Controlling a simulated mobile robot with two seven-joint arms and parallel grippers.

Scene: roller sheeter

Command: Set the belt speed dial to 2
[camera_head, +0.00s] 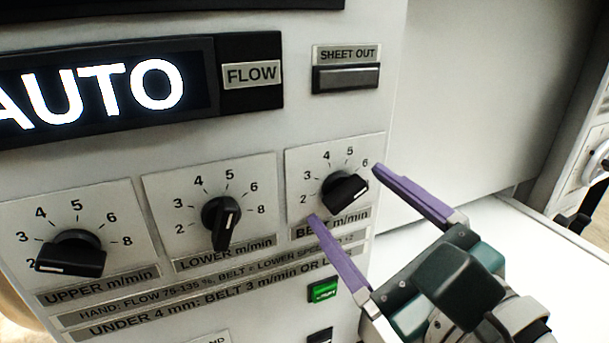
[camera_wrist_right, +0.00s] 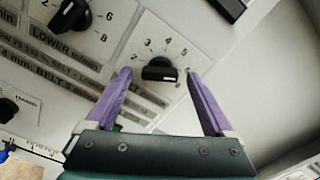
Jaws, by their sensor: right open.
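The belt speed dial (camera_head: 345,192) is a black knob with a raised grip bar, on a white plate numbered 2 to 6 as far as I can see. Its bar lies slanted in the head view and about level in the wrist view (camera_wrist_right: 159,69). I cannot tell for sure which number it points to. Gaps show between fingers and knob in the wrist view. My left gripper is not in view.
The lower dial (camera_head: 221,218) and upper dial (camera_head: 72,252) sit to the left. A lit green button (camera_head: 323,291) is below the belt dial. A display reading AUTO (camera_head: 100,88) and a sheet out button (camera_head: 346,77) are above. A white surface (camera_head: 480,235) lies at right.

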